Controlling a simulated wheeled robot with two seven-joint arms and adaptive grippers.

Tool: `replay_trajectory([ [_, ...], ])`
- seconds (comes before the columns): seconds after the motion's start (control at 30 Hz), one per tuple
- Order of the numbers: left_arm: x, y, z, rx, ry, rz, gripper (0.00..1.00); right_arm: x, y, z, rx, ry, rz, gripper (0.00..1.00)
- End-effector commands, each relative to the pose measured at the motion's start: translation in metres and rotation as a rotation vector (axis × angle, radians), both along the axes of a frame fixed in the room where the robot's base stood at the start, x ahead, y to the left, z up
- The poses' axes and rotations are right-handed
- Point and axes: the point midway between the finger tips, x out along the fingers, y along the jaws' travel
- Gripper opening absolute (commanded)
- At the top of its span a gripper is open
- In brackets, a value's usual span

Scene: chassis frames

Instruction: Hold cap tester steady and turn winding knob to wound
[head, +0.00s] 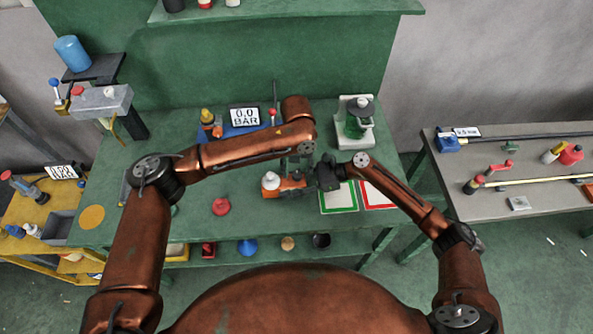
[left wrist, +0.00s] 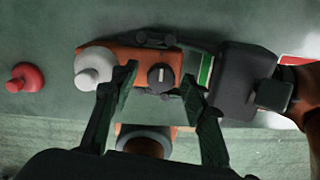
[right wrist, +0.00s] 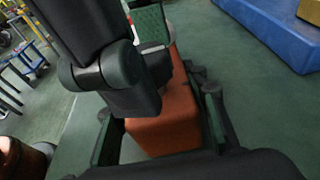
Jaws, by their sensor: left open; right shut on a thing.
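The cap tester is an orange block (left wrist: 130,62) with a white domed cap (left wrist: 95,65) at its left end and a dark round knob (left wrist: 160,77) with a pale mark. In the head view the tester (head: 290,186) lies on the green bench. My right gripper (right wrist: 160,130) is shut on the tester's right end, with a finger on each side of the orange body (right wrist: 168,122). My left gripper (left wrist: 165,92) is open above the tester, its fingers apart on either side of the knob. In the head view my left arm partly hides it.
A red knob-like piece (head: 221,206) lies left of the tester. Green-framed (head: 338,198) and red-framed (head: 378,194) pads lie to the right.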

Motion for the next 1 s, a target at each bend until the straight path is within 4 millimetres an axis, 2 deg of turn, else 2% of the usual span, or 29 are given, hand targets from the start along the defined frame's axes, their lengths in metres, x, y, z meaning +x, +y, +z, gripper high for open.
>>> replay_trajectory([
  [0.17, 0.000, 0.000, 0.011, 0.000, -0.002, -0.001, 0.41, -0.001, 0.000, -0.002, -0.002, 0.003, 0.000, 0.27],
  [0.5, 0.001, 0.000, 0.079, -0.002, -0.003, 0.000, 0.41, -0.001, 0.000, -0.002, -0.001, 0.003, 0.000, 0.27],
  [0.7, 0.001, 0.000, 0.109, 0.001, -0.002, 0.001, 0.41, -0.001, 0.000, -0.002, -0.001, 0.003, 0.000, 0.27],
  [1.0, 0.000, 0.000, 0.120, 0.001, 0.001, 0.001, 0.41, -0.001, 0.000, -0.002, -0.001, 0.003, 0.000, 0.27],
])
